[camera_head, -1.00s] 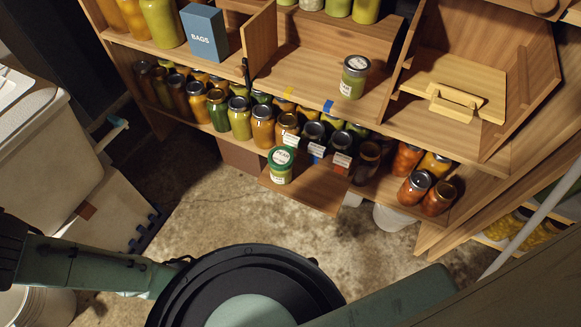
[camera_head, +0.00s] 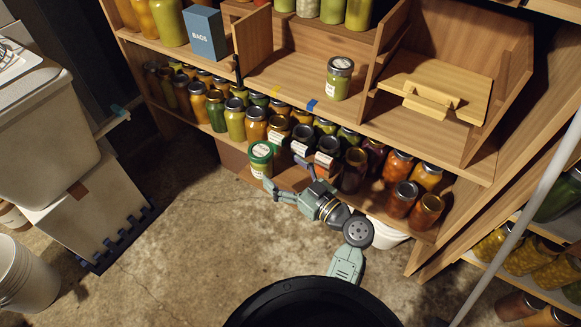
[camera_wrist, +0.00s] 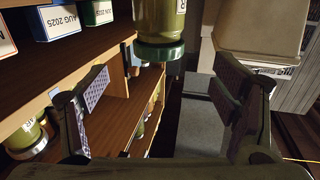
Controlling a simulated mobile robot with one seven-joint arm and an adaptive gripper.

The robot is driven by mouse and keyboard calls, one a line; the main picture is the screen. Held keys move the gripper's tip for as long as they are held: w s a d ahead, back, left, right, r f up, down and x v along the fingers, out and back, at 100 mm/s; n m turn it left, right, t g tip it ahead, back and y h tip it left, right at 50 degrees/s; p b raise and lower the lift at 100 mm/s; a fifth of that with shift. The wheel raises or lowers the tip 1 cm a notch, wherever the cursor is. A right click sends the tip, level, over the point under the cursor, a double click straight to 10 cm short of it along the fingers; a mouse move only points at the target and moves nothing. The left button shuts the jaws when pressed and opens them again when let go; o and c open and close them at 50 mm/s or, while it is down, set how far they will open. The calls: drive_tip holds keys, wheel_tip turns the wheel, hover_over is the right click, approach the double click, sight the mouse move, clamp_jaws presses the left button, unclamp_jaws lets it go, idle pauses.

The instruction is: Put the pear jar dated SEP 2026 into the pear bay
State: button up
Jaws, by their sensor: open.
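A green-lidded jar (camera_head: 261,160) with a white label stands on a low wooden board (camera_head: 290,177) at the front of the lower shelf. It seems to be the jar with a green lid (camera_wrist: 160,52) at the top of the wrist view, where its label is cut off. My gripper (camera_head: 289,177) is open, its fingers (camera_wrist: 165,85) apart and empty, just short of that jar. A silver-lidded jar (camera_head: 339,82) of green contents stands alone in the upper shelf's middle bay (camera_head: 290,75). I cannot read either jar's date, nor tell which bay is the pear bay.
Rows of jars (camera_head: 235,122) fill the lower shelf close behind the green-lidded jar. A blue BAGS box (camera_head: 204,33) stands left. Floor in front is clear.

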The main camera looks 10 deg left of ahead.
sight(261, 149)
drive_tip(key=shift+s+d+f, duration=0.15)
drive_tip(key=shift+d+f, duration=0.1)
drive_tip(key=shift+d, duration=0.05)
drive_tip(key=p+x, duration=0.1)
drive_tip(key=x, duration=0.4)
drive_tip(key=shift+a+p, duration=0.1)
drive_tip(key=shift+p, duration=0.2)
drive_tip(key=p+x, duration=0.1)
drive_tip(key=x, duration=0.1)
drive_tip(key=r+p+x, duration=0.1)
drive_tip(key=x, duration=0.1)
drive_tip(key=shift+w+a, duration=0.1)
drive_tip(key=shift+w, duration=0.1)
drive_tip(key=shift+w+a+f, duration=0.1)
drive_tip(key=shift+w+a, duration=0.15)
drive_tip(key=shift+a, duration=0.1)
drive_tip(key=c, duration=1.6)
drive_tip(key=shift+c, duration=0.3)
